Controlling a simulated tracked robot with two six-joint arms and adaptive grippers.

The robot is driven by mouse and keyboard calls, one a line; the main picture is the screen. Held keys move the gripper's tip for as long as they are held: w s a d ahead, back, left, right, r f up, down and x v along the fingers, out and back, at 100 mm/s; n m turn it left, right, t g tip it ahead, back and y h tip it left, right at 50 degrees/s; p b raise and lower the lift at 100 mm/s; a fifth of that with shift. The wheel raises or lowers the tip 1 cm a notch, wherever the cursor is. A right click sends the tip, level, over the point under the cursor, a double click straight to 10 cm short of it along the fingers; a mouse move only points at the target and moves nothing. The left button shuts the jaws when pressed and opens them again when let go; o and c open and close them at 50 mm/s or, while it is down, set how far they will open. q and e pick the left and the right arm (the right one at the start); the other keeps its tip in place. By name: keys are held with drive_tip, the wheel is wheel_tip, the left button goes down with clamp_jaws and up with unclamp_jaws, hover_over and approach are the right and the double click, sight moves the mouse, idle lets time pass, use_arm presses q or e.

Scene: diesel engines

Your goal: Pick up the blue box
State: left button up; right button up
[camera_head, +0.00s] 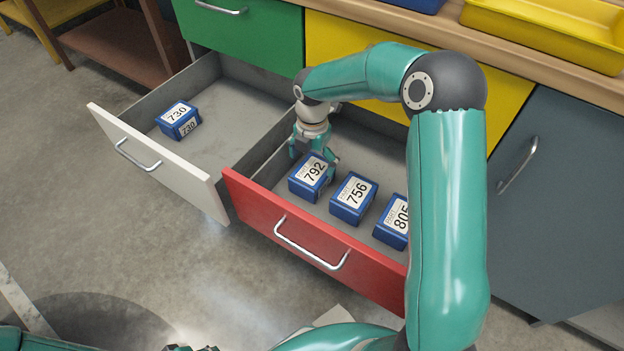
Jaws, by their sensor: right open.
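Several blue boxes with white number labels lie in two open drawers. In the red-fronted drawer are box 792 (312,178), box 756 (353,199) and box 805 (394,222), in a row; my right arm partly hides 805. Box 730 (178,120) lies alone in the white-fronted drawer. My right gripper (314,160) is open and points down at the far end of box 792, with its fingers close to the box. I cannot tell if they touch it. My left gripper does not show.
The red drawer (300,238) and the white drawer (160,160) are pulled out side by side. A yellow tray (550,30) stands on the worktop. A grey cabinet door (560,190) is at right. The white drawer has free room.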

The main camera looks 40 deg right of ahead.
sight(312, 170)
drive_tip(key=f, duration=0.1)
drive_tip(key=f+b, duration=0.1)
drive_tip(key=f, duration=0.1)
drive_tip(key=shift+s+a, duration=0.15)
drive_tip(key=shift+s, duration=0.05)
drive_tip(key=shift+f+b, duration=0.3)
drive_tip(key=shift+f, duration=0.2)
drive_tip(key=shift+r, duration=0.1)
drive_tip(key=c, duration=1.3)
drive_tip(key=shift+c, duration=0.8)
drive_tip(key=shift+r, duration=0.1)
